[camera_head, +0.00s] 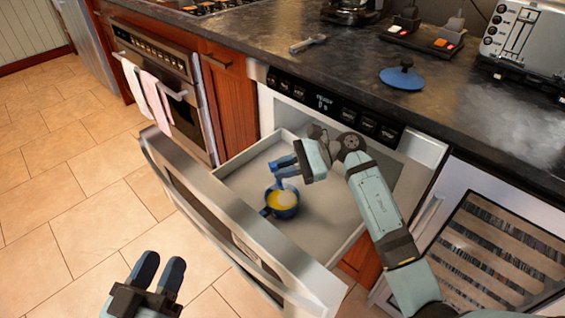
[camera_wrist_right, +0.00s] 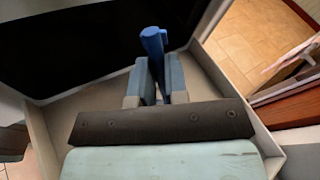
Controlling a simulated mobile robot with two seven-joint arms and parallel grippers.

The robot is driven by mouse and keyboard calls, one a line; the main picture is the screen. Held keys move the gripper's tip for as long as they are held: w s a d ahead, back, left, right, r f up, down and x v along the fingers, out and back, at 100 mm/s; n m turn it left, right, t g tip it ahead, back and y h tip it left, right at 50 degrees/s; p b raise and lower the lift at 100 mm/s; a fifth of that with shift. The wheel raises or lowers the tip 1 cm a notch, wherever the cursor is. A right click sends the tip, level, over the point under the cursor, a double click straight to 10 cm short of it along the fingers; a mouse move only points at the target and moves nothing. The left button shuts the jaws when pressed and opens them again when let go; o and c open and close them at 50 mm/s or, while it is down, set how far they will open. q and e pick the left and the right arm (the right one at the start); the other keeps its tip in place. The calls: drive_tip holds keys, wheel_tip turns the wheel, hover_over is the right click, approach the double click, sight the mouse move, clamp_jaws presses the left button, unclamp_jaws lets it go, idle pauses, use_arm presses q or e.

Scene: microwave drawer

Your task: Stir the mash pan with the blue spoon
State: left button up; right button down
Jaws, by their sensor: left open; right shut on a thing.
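The mash pan (camera_head: 284,211) is a small blue pan with yellow mash, standing in the open microwave drawer (camera_head: 237,184). My right gripper (camera_head: 275,165) is above the pan, shut on the blue spoon (camera_head: 279,184). The spoon points down toward the mash; whether its tip touches the mash is hard to tell. In the right wrist view, the spoon's blue handle end (camera_wrist_right: 153,40) stands up between the fingers of my right gripper (camera_wrist_right: 157,78), and the pan is hidden. My left gripper (camera_head: 158,272) is open and empty over the floor, outside the drawer front.
The drawer front (camera_head: 185,190) stands between my left gripper and the pan. A blue lid (camera_head: 402,77) and a grey utensil (camera_head: 308,43) lie on the dark counter (camera_head: 350,70). A toaster (camera_head: 525,40) stands at the right. Tiled floor at left is clear.

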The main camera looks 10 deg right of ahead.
use_arm(q)
drive_tip(key=shift+w+d+f+m+g+h+b, duration=0.2)
drive_tip(key=shift+f+g+b, duration=0.35)
drive_tip(key=shift+f+b, duration=0.75)
drive_tip(key=shift+s+d+f+m+g+h+b, duration=0.1)
drive_tip(key=shift+d+f+m+g+b, duration=0.3)
drive_tip(key=shift+f+b, duration=0.85)
drive_tip(key=shift+a, duration=0.1)
